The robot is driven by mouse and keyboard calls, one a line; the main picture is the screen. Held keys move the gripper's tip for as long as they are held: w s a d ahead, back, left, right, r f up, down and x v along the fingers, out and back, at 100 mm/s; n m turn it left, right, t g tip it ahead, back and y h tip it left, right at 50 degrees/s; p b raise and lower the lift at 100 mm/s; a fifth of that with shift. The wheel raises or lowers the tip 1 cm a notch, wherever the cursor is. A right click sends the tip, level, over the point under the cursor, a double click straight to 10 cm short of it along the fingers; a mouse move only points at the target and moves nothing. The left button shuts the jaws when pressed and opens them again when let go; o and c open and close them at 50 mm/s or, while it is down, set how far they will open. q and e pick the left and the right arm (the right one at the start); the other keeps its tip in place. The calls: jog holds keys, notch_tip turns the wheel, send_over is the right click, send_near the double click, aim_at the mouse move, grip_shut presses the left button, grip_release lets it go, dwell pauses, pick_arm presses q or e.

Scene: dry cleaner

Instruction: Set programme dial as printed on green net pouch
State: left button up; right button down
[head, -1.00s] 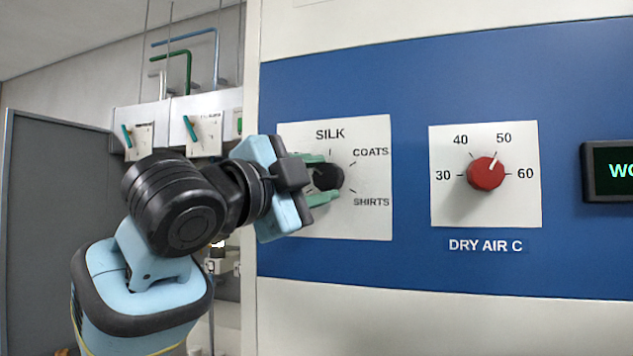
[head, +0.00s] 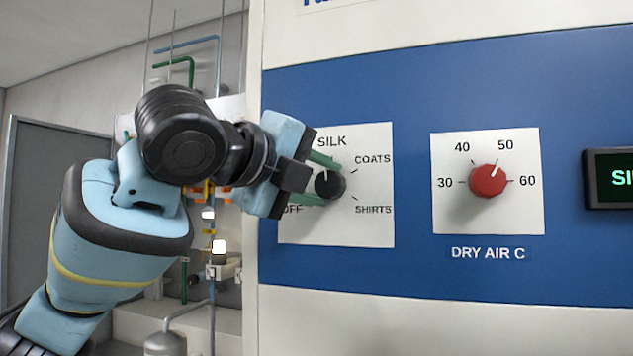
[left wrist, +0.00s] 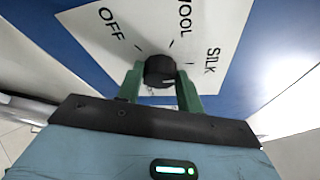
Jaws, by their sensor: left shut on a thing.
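The programme dial is a black knob (head: 330,184) on a white plate (head: 372,225) marked SILK, COATS, SHIRTS and OFF. In the left wrist view the knob (left wrist: 161,70) shows with OFF, WOOL and SILK printed around it. My left gripper (head: 320,180) has its green fingers closed on either side of the knob, also in the left wrist view (left wrist: 159,88). I cannot make out the knob's pointer. A dark display (head: 617,178), cut off at the right edge, reads "SI". The green net pouch and my right gripper are not in view.
A red dial (head: 488,181) marked DRY AIR C stands right of the programme dial, its white mark near 50. The blue panel (head: 410,90) is otherwise clear. Pipes and a grey door (head: 60,220) are behind my left arm.

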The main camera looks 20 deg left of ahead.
pick_arm(q)
jog(key=shift+m, duration=0.4)
dwell(0.3)
jog(key=o, duration=1)
jog(key=shift+v, duration=3.9)
jog(key=shift+d+r, duration=0.1)
jog(key=shift+r, duration=0.1)
